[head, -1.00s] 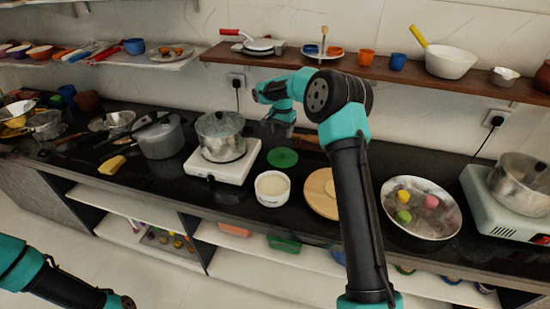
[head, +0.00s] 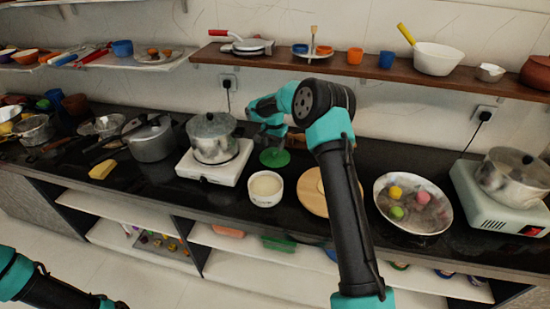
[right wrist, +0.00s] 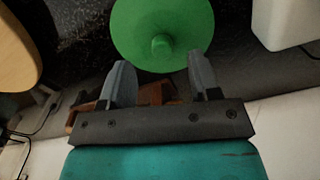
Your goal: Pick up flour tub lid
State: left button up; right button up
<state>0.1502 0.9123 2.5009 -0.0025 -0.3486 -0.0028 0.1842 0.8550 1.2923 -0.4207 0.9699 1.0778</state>
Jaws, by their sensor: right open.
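The green flour tub lid (head: 274,158) lies on the dark counter behind the round tub with pale contents (head: 265,187). In the right wrist view the lid (right wrist: 145,25) is a green disc with a small round knob, cut off by the top edge. My right gripper (head: 272,138) is just above and behind the lid in the head view. In the right wrist view the right gripper (right wrist: 160,62) is open and empty, its fingertips at the lid's near edge, with the knob between and slightly beyond them. Only part of my left arm shows at the lower left.
A pot on a white stove (head: 213,165) stands left of the lid. A round wooden board (head: 313,194) lies to the right, partly behind my right arm. A metal pan with coloured balls (head: 413,204) is further right. A wooden shelf (head: 400,72) runs above.

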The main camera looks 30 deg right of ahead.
aim_at(275, 152)
jog(key=shift+w+d+f, duration=0.15)
jog(key=shift+f, duration=1.15)
jog(key=shift+w+d+f, duration=0.15)
jog(key=shift+f, duration=1.15)
jog(key=c, duration=1)
jog(key=shift+r, duration=0.1)
notch_tip(275, 152, up, 10)
jog(key=shift+f, duration=0.1)
